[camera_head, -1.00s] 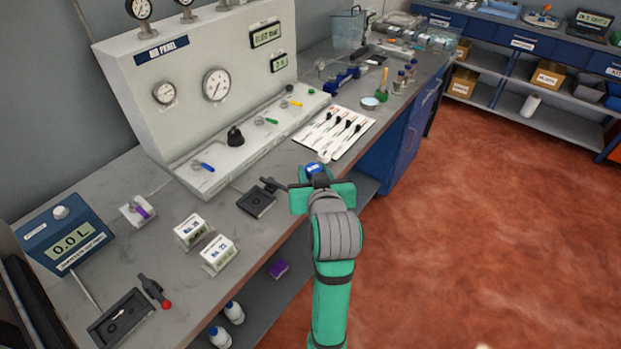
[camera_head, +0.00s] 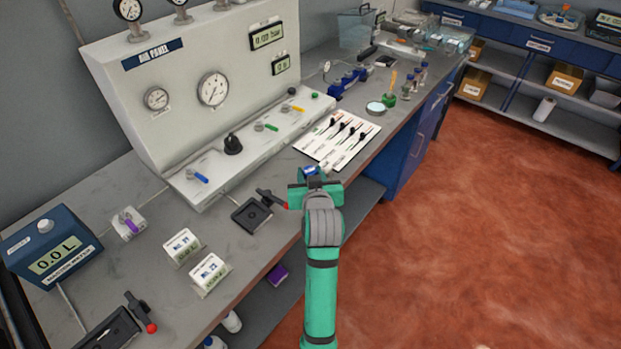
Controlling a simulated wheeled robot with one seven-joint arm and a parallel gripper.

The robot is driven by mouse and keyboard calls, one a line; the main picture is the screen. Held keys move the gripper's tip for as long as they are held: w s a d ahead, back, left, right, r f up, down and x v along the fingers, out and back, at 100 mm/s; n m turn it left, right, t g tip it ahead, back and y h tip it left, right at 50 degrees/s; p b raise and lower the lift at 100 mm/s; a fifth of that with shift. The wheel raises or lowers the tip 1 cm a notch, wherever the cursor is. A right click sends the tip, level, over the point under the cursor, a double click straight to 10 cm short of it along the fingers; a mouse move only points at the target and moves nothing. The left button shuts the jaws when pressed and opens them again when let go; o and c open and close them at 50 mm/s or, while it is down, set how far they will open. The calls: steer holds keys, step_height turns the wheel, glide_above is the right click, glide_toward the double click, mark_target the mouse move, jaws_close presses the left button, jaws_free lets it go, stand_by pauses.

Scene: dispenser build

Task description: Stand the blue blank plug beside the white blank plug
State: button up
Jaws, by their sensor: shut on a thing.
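My gripper (camera_head: 312,180) is at the end of the green arm, above the front edge of the long bench, just right of a black square fixture. It is seen from behind, so its fingertips are mostly hidden. A small blue thing, which looks like the blue blank plug (camera_head: 309,171), shows at the gripper's far side. The jaws are shut on it. Its lower part is hidden and I cannot tell whether it is upright. I cannot make out the white blank plug; it may be hidden by my gripper.
The black fixture (camera_head: 252,214) with a red-tipped lever lies left of my gripper. A white card (camera_head: 337,139) with several black-headed items lies just beyond it. The air panel (camera_head: 200,90) stands behind. Two small labelled boxes (camera_head: 183,246) (camera_head: 210,272) stand nearer. Floor is open at right.

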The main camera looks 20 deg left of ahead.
steer(key=shift+w+a+f, duration=0.1)
steer(key=shift+w+f, duration=0.05)
steer(key=shift+f, duration=0.75)
steer(key=shift+w+f, duration=0.15)
steer(key=shift+f, duration=0.75)
steer(key=shift+f, duration=0.15)
steer(key=o, duration=0.8)
steer(key=shift+o, duration=0.2)
